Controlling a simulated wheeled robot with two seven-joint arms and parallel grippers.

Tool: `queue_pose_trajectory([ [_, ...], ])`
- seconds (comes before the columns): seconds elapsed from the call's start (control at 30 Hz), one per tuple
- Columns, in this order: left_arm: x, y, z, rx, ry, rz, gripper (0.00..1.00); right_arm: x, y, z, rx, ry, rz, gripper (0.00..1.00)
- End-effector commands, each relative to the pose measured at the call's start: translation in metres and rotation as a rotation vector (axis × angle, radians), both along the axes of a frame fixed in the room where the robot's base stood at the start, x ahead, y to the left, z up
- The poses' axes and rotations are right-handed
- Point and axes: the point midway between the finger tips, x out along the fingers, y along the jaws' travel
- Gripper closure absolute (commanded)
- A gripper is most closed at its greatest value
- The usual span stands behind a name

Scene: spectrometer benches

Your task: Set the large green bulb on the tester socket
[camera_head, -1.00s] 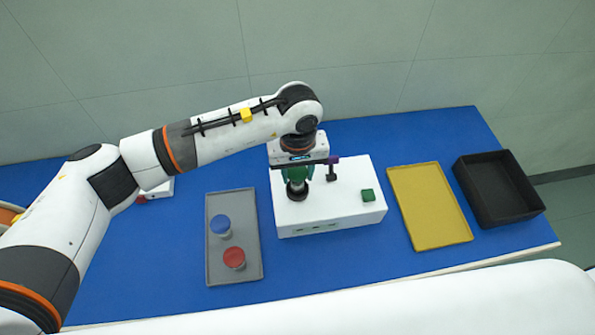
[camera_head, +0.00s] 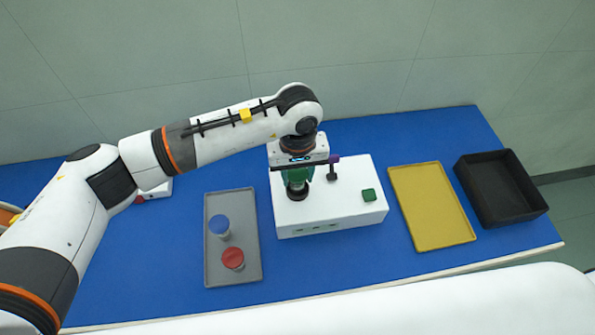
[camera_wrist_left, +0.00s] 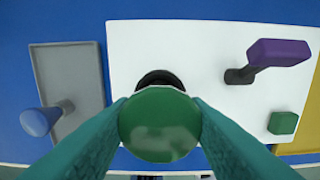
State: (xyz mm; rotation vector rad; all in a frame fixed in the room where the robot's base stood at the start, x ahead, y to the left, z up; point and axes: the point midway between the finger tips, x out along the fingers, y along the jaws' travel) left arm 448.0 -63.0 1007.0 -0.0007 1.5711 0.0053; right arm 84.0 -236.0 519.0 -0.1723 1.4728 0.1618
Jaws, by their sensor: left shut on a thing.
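My left gripper (camera_head: 297,183) is above the left part of the white tester box (camera_head: 330,212). It is shut on the large green bulb, whose round green top (camera_wrist_left: 160,124) shows between the teal fingers in the left wrist view. The black tester socket (camera_wrist_left: 160,79) shows just past the bulb and is partly hidden by it. In the head view a dark ring (camera_head: 296,195) shows right below the fingers. I cannot tell whether the bulb touches the socket. My right gripper is not in view.
The tester has a purple-topped black lever (camera_head: 332,168) and a green button (camera_head: 369,195). A grey tray (camera_head: 246,265) at left holds a blue-topped (camera_head: 219,224) and a red-topped piece (camera_head: 233,258). A yellow tray (camera_head: 432,207) and a black bin (camera_head: 503,190) lie right.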

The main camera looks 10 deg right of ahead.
Motion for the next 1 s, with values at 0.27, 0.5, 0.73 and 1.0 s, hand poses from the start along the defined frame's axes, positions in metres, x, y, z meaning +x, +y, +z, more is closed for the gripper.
queue_pose_trajectory([
  [0.27,0.000,0.000,-0.003,0.000,0.000,0.000,0.50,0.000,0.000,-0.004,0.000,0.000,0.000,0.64],
  [0.5,0.000,0.000,-0.003,0.000,0.000,0.000,0.50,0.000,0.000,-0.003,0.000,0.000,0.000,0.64],
  [0.73,0.001,0.000,0.013,0.000,-0.002,0.000,0.50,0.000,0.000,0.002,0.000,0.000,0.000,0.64],
  [1.0,0.001,0.000,0.035,-0.001,-0.002,0.000,0.50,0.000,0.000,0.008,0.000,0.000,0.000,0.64],
])
